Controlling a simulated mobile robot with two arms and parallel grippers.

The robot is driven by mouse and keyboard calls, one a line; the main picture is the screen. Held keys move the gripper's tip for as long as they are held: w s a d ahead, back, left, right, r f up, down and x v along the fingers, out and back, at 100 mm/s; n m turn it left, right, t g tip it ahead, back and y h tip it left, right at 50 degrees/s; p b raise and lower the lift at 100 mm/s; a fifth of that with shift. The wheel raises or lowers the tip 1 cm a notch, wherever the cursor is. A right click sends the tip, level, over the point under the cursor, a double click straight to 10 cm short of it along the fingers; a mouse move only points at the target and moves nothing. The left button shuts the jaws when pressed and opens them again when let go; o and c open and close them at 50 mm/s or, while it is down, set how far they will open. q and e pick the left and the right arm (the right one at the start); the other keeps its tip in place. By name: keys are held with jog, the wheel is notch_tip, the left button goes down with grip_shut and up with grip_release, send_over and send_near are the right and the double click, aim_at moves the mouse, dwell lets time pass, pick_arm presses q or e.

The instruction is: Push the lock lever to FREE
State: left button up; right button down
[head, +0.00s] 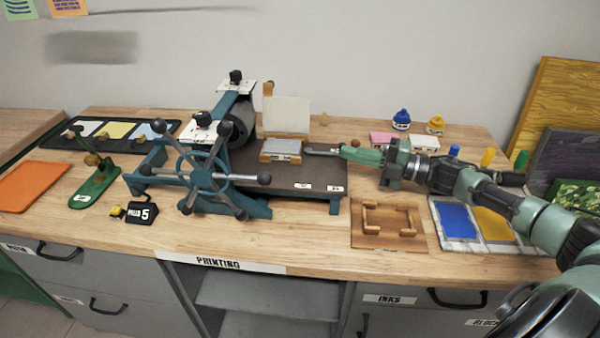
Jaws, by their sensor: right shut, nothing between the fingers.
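The printing press (240,205) stands on the bench, with a teal frame, a roller, a spoked wheel (203,173) and a dark flat bed (310,172). A grey block (282,146) in a wooden holder sits on the bed, with a pale upright panel (287,115) behind it. My right gripper (309,149) reaches in from the right, shut and empty, its tips just right of the block; I cannot tell whether they touch it. Small labels (304,186) on the bed's front edge are too small to read. I cannot make out the lock lever for certain. My left gripper is out of view.
A wooden jig (388,238) and blue and yellow ink trays (457,222) lie front right. Two bobble-hatted pieces (401,119) stand behind my right arm. Bare bench lies in front.

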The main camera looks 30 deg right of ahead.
jog(key=shift+w+d+r, duration=0.5)
jog(key=shift+d+r, duration=0.1)
jog(key=shift+d, duration=0.3)
jog(key=s+d+f+p, duration=0.1)
jog(key=s+d, duration=0.2)
jog(key=s, duration=0.3)
jog(key=shift+s+d+f, duration=0.15)
jog(key=shift+s+d, duration=0.15)
jog(key=shift+s, duration=0.05)
jog(key=shift+a, duration=0.1)
dwell(0.6)
